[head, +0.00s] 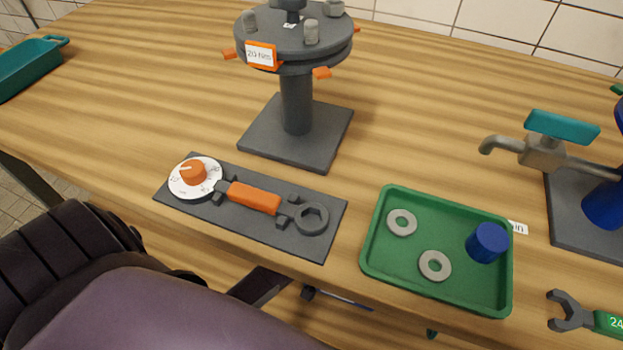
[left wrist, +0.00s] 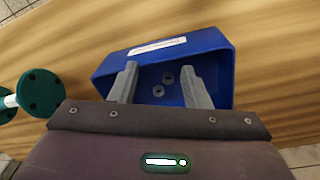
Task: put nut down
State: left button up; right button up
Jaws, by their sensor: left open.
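Two small grey nuts, one (left wrist: 168,77) and another (left wrist: 158,91), lie on the floor of a blue bin (left wrist: 218,48) in the left wrist view. My left gripper (left wrist: 158,68) is open, with its two fingers apart over the bin. The nuts show between the fingers, and neither finger is closed on anything. The fingers hide part of the bin's sides. In the head view, the blue bin and both grippers' fingers are out of the picture.
A green tray (head: 379,252) holds two grey washers and a blue cylinder. Left of it lies a dark mat (head: 240,226) with an orange-handled wrench and dial. A flanged stand (head: 297,105) rises behind. A tap (head: 540,155) stands right. Dark green flanged part (left wrist: 40,92) is beside the bin.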

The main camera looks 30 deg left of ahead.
pick_arm(q)
jog(key=s+a+r+m, duration=0.1)
jog(key=s+a, duration=0.1)
jog(key=s, duration=0.5)
jog(key=shift+s+a+t, duration=0.3)
jog(key=shift+s+a, duration=0.05)
jog(key=s+a+f+p, duration=0.3)
jog(key=s+f+p, duration=0.3)
jog(key=s+p, duration=0.2)
jog(key=s+a+f+p, duration=0.3)
jog(key=s+f+p, duration=0.2)
jog(key=s+p, duration=0.4)
jog(key=shift+s+a+f+n+y, duration=0.15)
jog(key=shift+s+f+n+y, duration=0.2)
jog(key=shift+s, duration=0.25)
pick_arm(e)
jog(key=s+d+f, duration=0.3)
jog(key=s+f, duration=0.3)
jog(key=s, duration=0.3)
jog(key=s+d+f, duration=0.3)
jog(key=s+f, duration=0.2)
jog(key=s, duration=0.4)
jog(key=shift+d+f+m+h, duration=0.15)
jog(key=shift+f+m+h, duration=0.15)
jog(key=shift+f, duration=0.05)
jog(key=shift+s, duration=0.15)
